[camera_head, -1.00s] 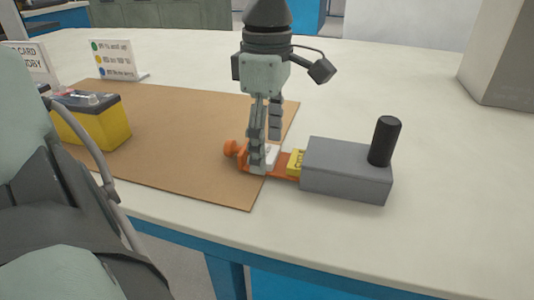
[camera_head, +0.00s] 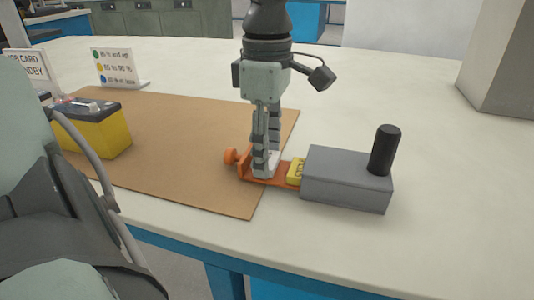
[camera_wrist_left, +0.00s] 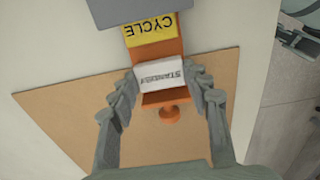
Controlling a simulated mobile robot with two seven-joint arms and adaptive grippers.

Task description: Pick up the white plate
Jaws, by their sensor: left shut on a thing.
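The white plate (camera_wrist_left: 160,76), lettered in dark print, sits in the orange holder (camera_wrist_left: 165,98) beside the yellow CYCLE plate (camera_wrist_left: 150,36). In the head view a sliver of the white plate (camera_head: 273,159) shows behind the near finger. My left gripper (camera_head: 267,163) points down over the holder. In the left wrist view its fingers (camera_wrist_left: 160,80) are shut on the white plate from both sides. The plate is still low at the holder; any gap beneath it cannot be told. My right gripper is not in view.
A grey box (camera_head: 345,182) with a black post (camera_head: 385,150) stands right of the holder. An orange knob (camera_head: 231,156) is at the holder's left end. A yellow and black battery (camera_head: 92,130) stands on the brown mat (camera_head: 180,150). A sign (camera_head: 115,67) stands behind.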

